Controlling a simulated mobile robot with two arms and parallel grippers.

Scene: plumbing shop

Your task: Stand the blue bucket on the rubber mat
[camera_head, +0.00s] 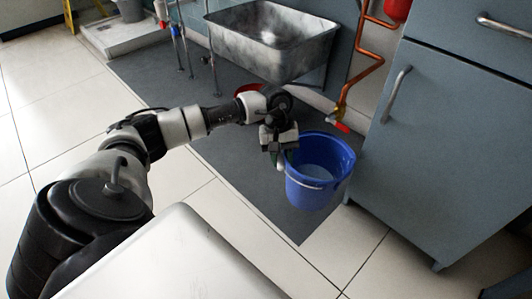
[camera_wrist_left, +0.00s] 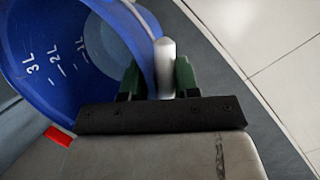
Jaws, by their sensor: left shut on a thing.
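The blue bucket (camera_head: 320,185) is upright in the head view, over the right part of the dark rubber mat (camera_head: 240,180), by the grey cabinet. I cannot tell whether its base touches the mat. My left gripper (camera_head: 281,158) is at the bucket's left side, shut on its handle. In the left wrist view, the green fingers (camera_wrist_left: 160,80) close around the pale handle grip (camera_wrist_left: 165,65) beside the bucket's rim. The bucket's inside (camera_wrist_left: 80,60) shows white litre marks. My right gripper is not in view.
A grey metal sink (camera_head: 270,40) stands behind the mat. Copper pipe with a red-handled tap (camera_head: 340,122) hangs just behind the bucket. A grey cabinet (camera_head: 440,150) stands close on the right. A red object (camera_head: 248,88) lies behind my arm. Bare tiles lie in front.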

